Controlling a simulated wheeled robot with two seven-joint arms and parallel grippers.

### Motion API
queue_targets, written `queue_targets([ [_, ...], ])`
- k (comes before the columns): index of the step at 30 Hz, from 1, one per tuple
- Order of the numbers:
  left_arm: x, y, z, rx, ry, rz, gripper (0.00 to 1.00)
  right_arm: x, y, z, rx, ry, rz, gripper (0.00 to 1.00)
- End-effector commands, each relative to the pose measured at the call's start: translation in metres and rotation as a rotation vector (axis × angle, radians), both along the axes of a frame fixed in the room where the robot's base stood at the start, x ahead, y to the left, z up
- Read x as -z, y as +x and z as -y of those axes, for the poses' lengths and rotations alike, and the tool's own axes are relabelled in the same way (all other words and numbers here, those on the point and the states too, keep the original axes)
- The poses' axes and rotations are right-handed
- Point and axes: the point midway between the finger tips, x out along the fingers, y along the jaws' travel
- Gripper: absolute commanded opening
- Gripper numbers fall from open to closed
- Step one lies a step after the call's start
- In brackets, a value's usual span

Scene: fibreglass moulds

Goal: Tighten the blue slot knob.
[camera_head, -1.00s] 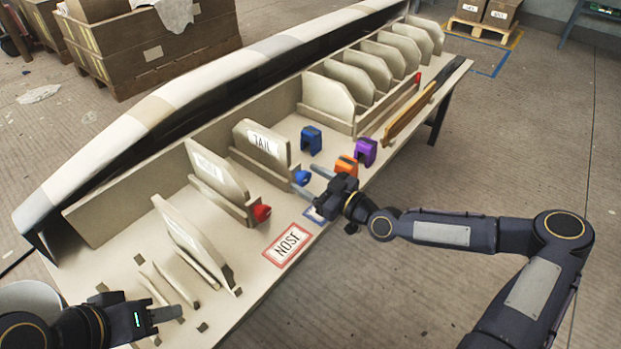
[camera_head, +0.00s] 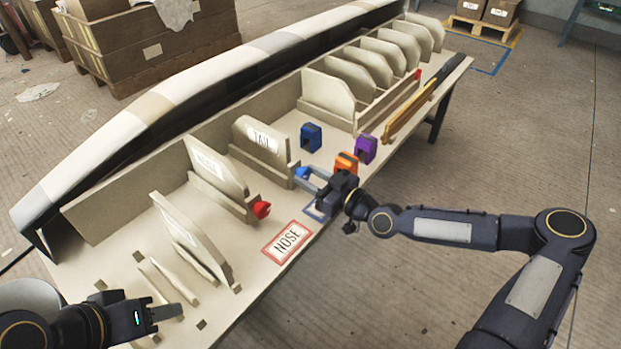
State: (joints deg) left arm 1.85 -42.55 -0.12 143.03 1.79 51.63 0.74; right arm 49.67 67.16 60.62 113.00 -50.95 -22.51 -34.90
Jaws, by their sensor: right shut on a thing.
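The blue slot knob (camera_head: 303,172) sits at the front end of the slot with the TAIL board (camera_head: 262,137). My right gripper (camera_head: 308,178) reaches it from the front right, and its grey fingers are shut on the knob. A red knob (camera_head: 261,210) sits at the end of the neighbouring slot to the left. My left gripper (camera_head: 166,313) is at the lower left, over the near end of the table and away from the knobs. I cannot tell whether its fingers are apart.
A blue block (camera_head: 311,137), an orange block (camera_head: 346,163) and a purple block (camera_head: 365,149) stand near my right gripper. A red-framed NOSE label (camera_head: 287,242) lies on the table (camera_head: 250,269). Upright pale boards fill the racks behind.

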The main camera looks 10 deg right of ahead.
Motion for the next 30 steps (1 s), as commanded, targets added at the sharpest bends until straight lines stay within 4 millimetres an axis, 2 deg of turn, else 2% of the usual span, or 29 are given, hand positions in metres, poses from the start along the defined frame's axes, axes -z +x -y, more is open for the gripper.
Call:
queue_targets([
  [15, 0.016, 0.0, 0.0, 0.0, 0.0, 0.0, 0.4, 0.002, 0.001, 0.001, 0.001, 0.26, -0.26, 0.14],
  [30, 0.018, 0.0, 0.0, 0.0, 0.0, 0.0, 0.4, 0.001, 0.001, 0.001, 0.0, 0.356, -0.357, 0.14],
])
